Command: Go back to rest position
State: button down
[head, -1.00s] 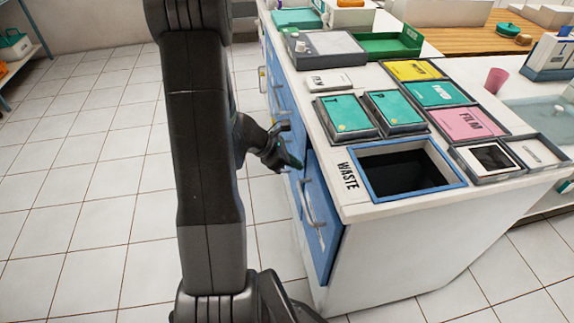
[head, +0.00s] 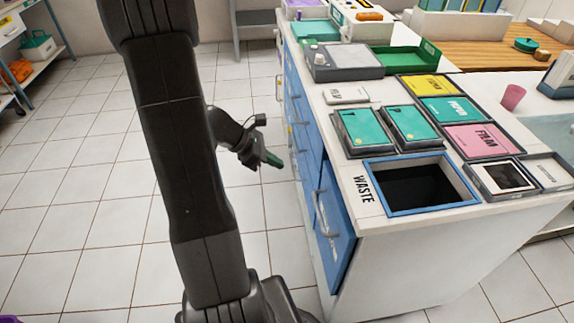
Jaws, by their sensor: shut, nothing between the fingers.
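My gripper (head: 272,160) shows in the head view to the right of my large arm link. It is shut and empty, with its dark green fingertips pointing right and a little down. It hangs over the tiled floor, to the left of the blue drawer fronts of the counter, and looks clear of them. My arm link covers part of the floor and hides some of the rest of the arm.
The counter (head: 345,195) stands right of my arm, with a blue-rimmed waste opening (head: 385,211), teal boxes (head: 362,127) and colored trays. The lowest blue drawer (head: 330,225) has a handle facing my arm. Open tiled floor (head: 80,210) lies left. A shelf (head: 55,45) stands far left.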

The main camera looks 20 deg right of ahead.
jog(key=shift+w+a+r, duration=0.1)
jog(key=shift+a+r, duration=0.25)
jog(key=shift+d+f, duration=0.1)
jog(key=b, duration=0.2)
send_near(319, 179)
notch_tip(319, 179, down, 4)
jog(key=d, duration=0.3)
jog(key=shift+s, duration=0.4)
jog(key=shift+s+d, duration=0.1)
jog(key=shift+d, duration=0.45)
